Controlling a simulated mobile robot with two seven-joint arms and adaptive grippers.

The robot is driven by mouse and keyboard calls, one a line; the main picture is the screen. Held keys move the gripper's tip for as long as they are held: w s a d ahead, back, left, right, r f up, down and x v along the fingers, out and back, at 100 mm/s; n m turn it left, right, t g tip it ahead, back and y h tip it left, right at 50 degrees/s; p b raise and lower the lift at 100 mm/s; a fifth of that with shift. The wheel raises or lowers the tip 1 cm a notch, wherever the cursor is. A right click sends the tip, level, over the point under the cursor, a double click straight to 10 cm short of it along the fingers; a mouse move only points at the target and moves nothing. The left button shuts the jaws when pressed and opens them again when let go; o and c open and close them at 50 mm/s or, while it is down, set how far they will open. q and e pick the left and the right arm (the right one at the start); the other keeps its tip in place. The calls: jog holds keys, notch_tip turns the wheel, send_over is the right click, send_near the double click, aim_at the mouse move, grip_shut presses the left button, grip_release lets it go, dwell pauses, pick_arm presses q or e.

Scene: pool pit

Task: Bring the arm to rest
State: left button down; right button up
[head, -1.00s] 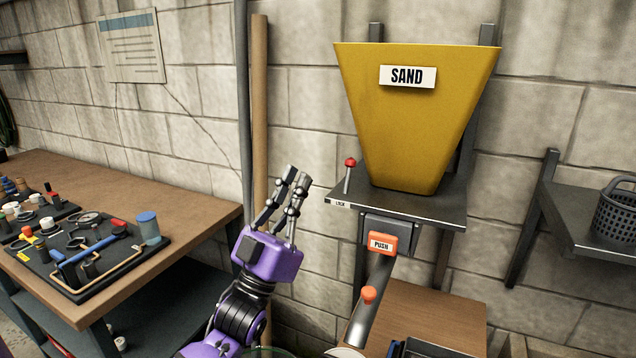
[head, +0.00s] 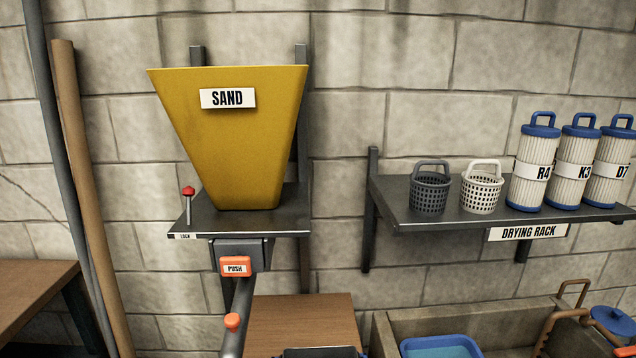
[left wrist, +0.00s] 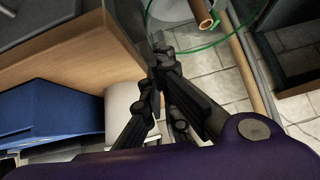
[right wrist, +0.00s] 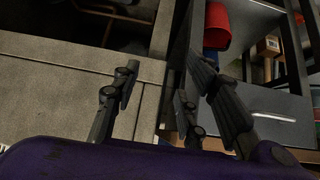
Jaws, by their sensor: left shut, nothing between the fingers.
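My left gripper (left wrist: 158,62) shows in the left wrist view with its dark fingertips together and nothing between them. It hangs in the air above a tiled floor, beside a wooden board edge (left wrist: 75,62). My right gripper (right wrist: 162,88) shows in the right wrist view with its fingers spread and empty, above a grey stone-like ledge (right wrist: 60,75). Neither gripper is in the head view now.
A drying rack (head: 400,217) holds baskets and filter cartridges. A blue box (left wrist: 50,115) and a green-edged glass round (left wrist: 185,48) lie near my left gripper. A red container (right wrist: 217,25) is near my right.

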pick_arm(q)
jog(key=s+d+f+g, duration=0.2)
jog(key=s+g, duration=0.2)
jog(key=s, duration=0.8)
jog(key=s+d+f+g, duration=0.15)
jog(key=s+g, duration=0.35)
jog(key=s, duration=0.8)
jog(key=w+d+f+t+p, duration=0.1)
jog(key=w+f+t+p, duration=0.1)
jog(key=w, duration=0.4)
jog(key=w+d+f+t+h+p, duration=0.1)
jog(key=w+d+f+t+p, duration=0.1)
jog(key=w+f+t, duration=0.2)
jog(key=w+t, duration=0.3)
jog(key=shift+d+f, duration=0.15)
jog(key=shift+d, duration=0.15)
pick_arm(e)
jog(key=r, duration=0.1)
jog(key=a+r, duration=0.1)
jog(key=r, duration=0.1)
jog(key=shift+w+r, duration=0.2)
jog(key=shift+r, duration=0.05)
jog(key=shift+w+a+r, duration=0.1)
jog(key=shift+w, duration=0.15)
jog(key=shift+w+a+r, duration=0.1)
jog(key=shift+w+r, duration=0.05)
jog(key=shift+w, duration=0.25)
